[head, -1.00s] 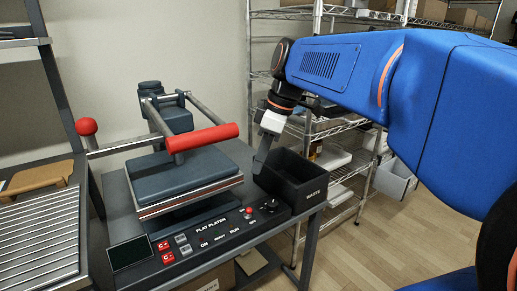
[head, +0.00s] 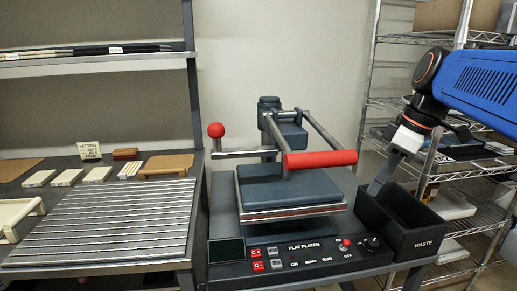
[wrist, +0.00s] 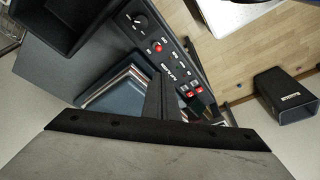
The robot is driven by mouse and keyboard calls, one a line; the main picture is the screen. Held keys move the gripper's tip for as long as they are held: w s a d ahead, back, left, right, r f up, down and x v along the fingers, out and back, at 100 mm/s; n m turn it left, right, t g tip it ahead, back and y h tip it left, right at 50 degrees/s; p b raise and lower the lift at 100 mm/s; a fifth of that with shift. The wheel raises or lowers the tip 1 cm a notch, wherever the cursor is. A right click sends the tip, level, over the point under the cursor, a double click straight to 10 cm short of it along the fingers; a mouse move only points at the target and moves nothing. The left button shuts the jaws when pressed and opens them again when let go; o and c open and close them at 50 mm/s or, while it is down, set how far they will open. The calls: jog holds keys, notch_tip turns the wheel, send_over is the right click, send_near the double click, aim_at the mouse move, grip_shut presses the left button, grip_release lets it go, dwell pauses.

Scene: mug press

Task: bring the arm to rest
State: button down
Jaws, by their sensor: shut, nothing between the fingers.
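My gripper (head: 381,177) hangs below my blue arm at the right of the head view, tilted down with its fingers together and empty. In that view its tip overlaps the left rim of the black waste bin (head: 424,243); I cannot tell whether they touch. In the wrist view the shut fingers (wrist: 160,95) point toward the press. The flat press (head: 290,190) stands left of my gripper, with a red handle (head: 320,158) and a dark upper plate over a lighter layer. What lies between its plates is hard to make out.
A wire shelf rack (head: 470,172) stands behind my arm at the right. In the wrist view a separate dark bin (wrist: 287,97) stands on the wooden floor.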

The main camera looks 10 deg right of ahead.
jog(key=s+a+f+m+t+h, duration=0.1)
jog(key=s+a+f+m, duration=0.2)
jog(key=f, duration=0.6)
jog(key=s+a+f+m+t+h, duration=0.1)
jog(key=s+a+f+m, duration=0.2)
jog(key=f, duration=0.6)
jog(key=s+m, duration=0.2)
jog(key=shift+s+f+m+t+h, duration=0.2)
jog(key=shift+f+m+t+h, duration=0.1)
jog(key=shift+m, duration=0.1)
